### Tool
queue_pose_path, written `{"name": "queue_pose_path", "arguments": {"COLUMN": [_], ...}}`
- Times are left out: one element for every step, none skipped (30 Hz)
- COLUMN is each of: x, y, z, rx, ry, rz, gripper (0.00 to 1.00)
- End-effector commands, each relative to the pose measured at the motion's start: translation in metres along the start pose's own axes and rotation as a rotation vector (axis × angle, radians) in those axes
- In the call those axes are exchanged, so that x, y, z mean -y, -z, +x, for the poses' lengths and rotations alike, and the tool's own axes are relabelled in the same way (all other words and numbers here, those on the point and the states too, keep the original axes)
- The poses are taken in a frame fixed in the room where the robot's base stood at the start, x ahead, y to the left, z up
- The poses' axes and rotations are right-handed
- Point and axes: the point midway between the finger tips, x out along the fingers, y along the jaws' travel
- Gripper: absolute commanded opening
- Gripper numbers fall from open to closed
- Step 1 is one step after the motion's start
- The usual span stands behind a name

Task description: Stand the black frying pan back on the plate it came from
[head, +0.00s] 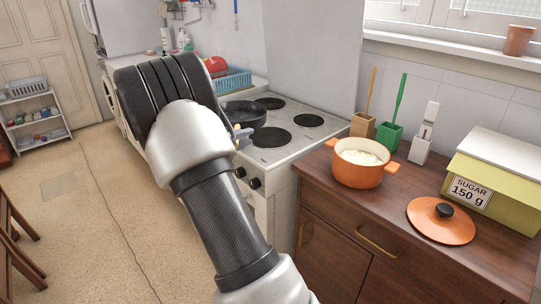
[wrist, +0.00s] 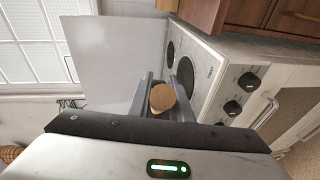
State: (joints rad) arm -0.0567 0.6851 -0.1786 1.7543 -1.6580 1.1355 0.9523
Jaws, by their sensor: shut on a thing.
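The black frying pan (head: 246,114) shows in the head view over the left part of the white stove top, partly hidden behind my arm. I cannot tell whether its base touches the stove. My gripper (wrist: 164,98) is shut on a tan, round-ended piece (wrist: 163,97), seen end-on between the fingers in the wrist view; it looks like the pan's handle. The pan's body is hidden in that view. Dark hot plates show bare at the back (head: 270,103), the right (head: 308,120) and the front (head: 268,137) of the stove.
An orange pot (head: 358,170) with white contents stands on the wooden dresser (head: 335,215) right of the stove, its lid (head: 441,222) beside it. A sugar box (head: 490,185) and brush holders (head: 389,137) stand there too. A blue rack (head: 233,80) is behind the stove.

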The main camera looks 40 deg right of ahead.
Motion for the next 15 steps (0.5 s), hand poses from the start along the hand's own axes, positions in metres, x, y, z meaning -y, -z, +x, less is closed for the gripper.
{"name": "queue_pose_path", "arguments": {"x": [0.0,-0.004,-0.01,-0.013,-0.017,-0.021,-0.024,-0.026,-0.028,-0.028,-0.026,-0.022,-0.017,-0.012,-0.004], "y": [-0.009,-0.014,-0.019,-0.023,-0.027,-0.031,-0.033,-0.035,-0.038,-0.039,-0.04,-0.041,-0.042,-0.043,-0.043], "z": [0.026,0.036,0.049,0.057,0.064,0.072,0.077,0.081,0.085,0.087,0.089,0.091,0.093,0.094,0.095], "rx": [0.029,0.042,0.057,0.067,0.076,0.086,0.091,0.096,0.102,0.104,0.106,0.108,0.109,0.109,0.109], "ry": [-0.01,-0.011,-0.013,-0.013,-0.014,-0.015,-0.015,-0.015,-0.015,-0.015,-0.015,-0.015,-0.014,-0.014,-0.013], "rz": [0.019,0.021,0.022,0.023,0.023,0.025,0.024,0.024,0.025,0.024,0.023,0.022,0.021,0.019,0.018], "gripper": [0.0,0.0,0.0,0.0,0.0,0.0,0.0,0.0,0.0,0.0,0.0,0.0,0.0,0.0,0.0]}}
